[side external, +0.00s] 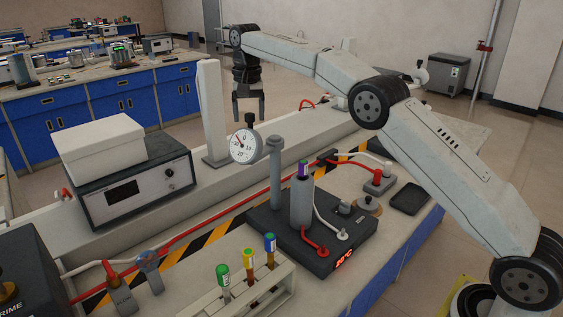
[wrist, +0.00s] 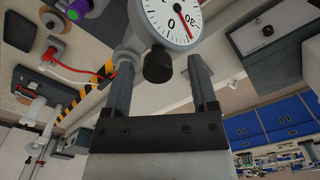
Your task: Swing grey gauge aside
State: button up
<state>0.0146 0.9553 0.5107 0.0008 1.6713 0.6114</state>
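The grey gauge (side external: 244,146) has a round white dial with a red needle and hangs off the side of a grey post (side external: 276,180) on a dark block. A small black knob (side external: 249,118) sits on its top. My gripper (side external: 249,121) points down just above the gauge, fingers apart. In the wrist view the dial (wrist: 172,16) fills the top middle. The black knob (wrist: 158,66) lies between my two open fingers, with gaps on both sides and no visible contact.
A grey cylinder with a purple-capped tube (side external: 302,200) stands on the dark block (side external: 270,220) right of the post. A white upright panel (side external: 211,110) and a box-topped instrument (side external: 135,187) stand to the left. Capped tubes (side external: 249,262) stand in a rack in front.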

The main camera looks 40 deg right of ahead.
jog(key=shift+r, duration=0.2)
jog(key=shift+r, duration=1.1)
jog(key=shift+r, duration=0.15)
jog(key=shift+s+r, duration=0.1)
jog(key=shift+r, duration=0.05)
jog(key=s+r, duration=0.9)
jog(key=s, duration=0.4)
jog(key=shift+s+r, duration=0.4)
dwell(0.4)
jog(key=shift+a, duration=0.1)
